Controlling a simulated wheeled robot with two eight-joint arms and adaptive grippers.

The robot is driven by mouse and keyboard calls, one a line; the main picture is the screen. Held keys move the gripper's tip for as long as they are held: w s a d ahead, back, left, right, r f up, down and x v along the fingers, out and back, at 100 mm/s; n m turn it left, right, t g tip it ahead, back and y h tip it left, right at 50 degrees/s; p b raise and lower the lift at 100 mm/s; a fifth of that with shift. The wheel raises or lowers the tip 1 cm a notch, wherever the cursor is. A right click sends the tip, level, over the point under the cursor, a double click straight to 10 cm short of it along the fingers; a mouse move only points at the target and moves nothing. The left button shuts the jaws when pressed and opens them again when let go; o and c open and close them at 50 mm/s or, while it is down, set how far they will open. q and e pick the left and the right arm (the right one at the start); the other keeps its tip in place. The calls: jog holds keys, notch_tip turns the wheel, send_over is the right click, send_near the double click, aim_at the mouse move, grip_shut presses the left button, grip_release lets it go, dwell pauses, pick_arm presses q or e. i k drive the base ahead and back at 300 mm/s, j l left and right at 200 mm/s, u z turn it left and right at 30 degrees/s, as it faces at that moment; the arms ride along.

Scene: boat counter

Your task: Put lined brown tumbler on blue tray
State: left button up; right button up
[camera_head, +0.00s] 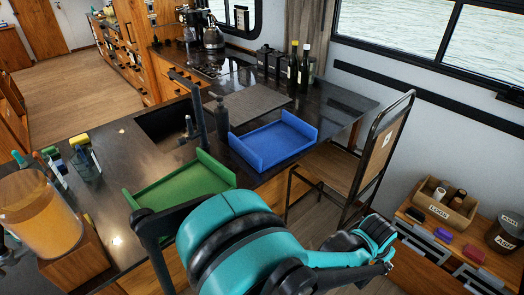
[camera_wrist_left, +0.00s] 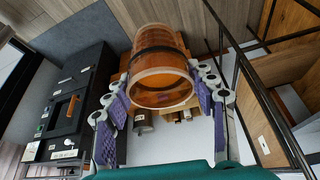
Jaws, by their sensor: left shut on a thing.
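In the left wrist view the lined brown tumbler (camera_wrist_left: 163,68) is a see-through amber cylinder with pale rims and a dark band around its middle. My left gripper (camera_wrist_left: 158,95) is shut on it, with a purple-padded finger on either side. The tumbler appears clear of the surfaces behind it. In the head view the blue tray (camera_head: 270,145) lies on the dark counter, right of the tap, and looks empty. A teal arm of mine crosses the lower middle toward the right; its fingers and any held tumbler cannot be made out there. My right gripper is not seen.
A green tray (camera_head: 185,188) lies nearer on the counter. A dark tap (camera_head: 193,105) and soap bottle (camera_head: 222,118) stand beside the blue tray. A large amber container (camera_head: 40,215) is at far left. A chair (camera_head: 365,150) and wooden drawer unit (camera_head: 440,235) are right.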

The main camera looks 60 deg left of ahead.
aim_at(273, 142)
jog(key=i+u, duration=0.1)
jog(key=u, duration=0.3)
jog(key=i+u, duration=0.15)
jog(key=u, duration=0.25)
jog(key=i+l+u, duration=0.1)
jog(key=u, duration=0.35)
jog(key=l+u, duration=0.15)
jog(key=u, duration=0.25)
jog(key=i, duration=0.05)
